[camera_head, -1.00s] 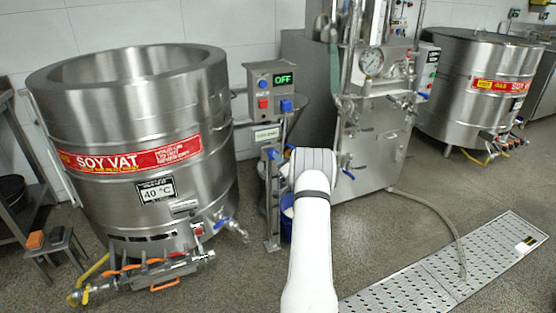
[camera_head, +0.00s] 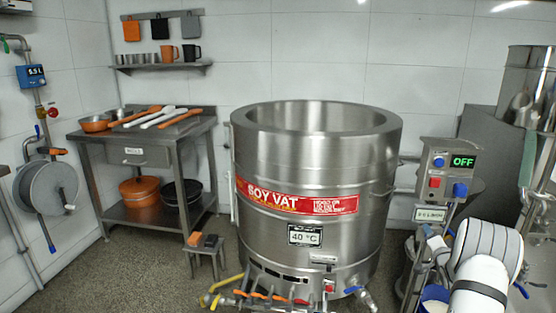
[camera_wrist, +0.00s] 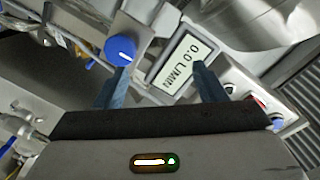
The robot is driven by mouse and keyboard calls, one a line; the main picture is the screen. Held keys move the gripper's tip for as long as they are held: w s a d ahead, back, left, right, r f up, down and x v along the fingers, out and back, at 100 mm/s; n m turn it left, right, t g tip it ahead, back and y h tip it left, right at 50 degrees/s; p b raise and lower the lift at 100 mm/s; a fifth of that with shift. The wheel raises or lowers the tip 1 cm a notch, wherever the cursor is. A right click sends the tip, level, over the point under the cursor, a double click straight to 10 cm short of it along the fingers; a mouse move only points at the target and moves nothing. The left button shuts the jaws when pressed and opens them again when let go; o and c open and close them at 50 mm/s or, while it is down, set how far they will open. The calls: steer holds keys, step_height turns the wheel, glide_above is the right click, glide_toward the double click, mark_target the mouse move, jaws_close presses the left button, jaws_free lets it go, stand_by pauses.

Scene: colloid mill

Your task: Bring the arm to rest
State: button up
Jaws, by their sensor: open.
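My gripper (camera_wrist: 160,85) shows in the wrist view with its two blue-grey fingers apart and nothing between them. Beyond the fingertips are a blue knob (camera_wrist: 121,51) and a small display (camera_wrist: 180,62) reading 0.0 L/MIN. I cannot tell how far the fingers are from them. In the head view my white arm is at the lower right, in front of the control post; my gripper cannot be made out there.
The steel soy vat (camera_head: 312,165) stands in the middle, its label showing 40 °C. The control box (camera_head: 448,170) reads OFF. A steel table (camera_head: 200,128) with utensils, a low stool (camera_head: 205,246) and a hose reel (camera_head: 48,188) are at left.

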steer(key=a+r+n+g+p, duration=0.2)
steer(key=a+r+g+p, duration=0.15)
steer(key=a+r, duration=0.8)
steer(key=s+a+r+n+g+p, duration=0.3)
steer(key=s+a+r+n+p, duration=0.15)
steer(key=s+a+r, duration=0.65)
steer(key=s+a+r+n+g+y+p, duration=0.1)
steer(key=s+a+r+n+g+p, duration=0.1)
steer(key=s+a, duration=0.5)
steer(key=s+a+r+n+g+y+p, duration=0.1)
steer(key=s+a, duration=0.6)
steer(key=s, duration=0.7)
steer(key=s+a+r+n+g+y+p, duration=0.2)
steer(key=s+a+r+n+g+p, duration=0.2)
steer(key=s, duration=0.6)
steer(key=a+r+p, duration=0.2)
steer(key=a, duration=0.1)
steer(key=shift+s+r+p, duration=0.15)
steer(key=shift+r+p, duration=0.1)
steer(key=shift+p, duration=0.1)
steer(key=shift+c, duration=0.2)
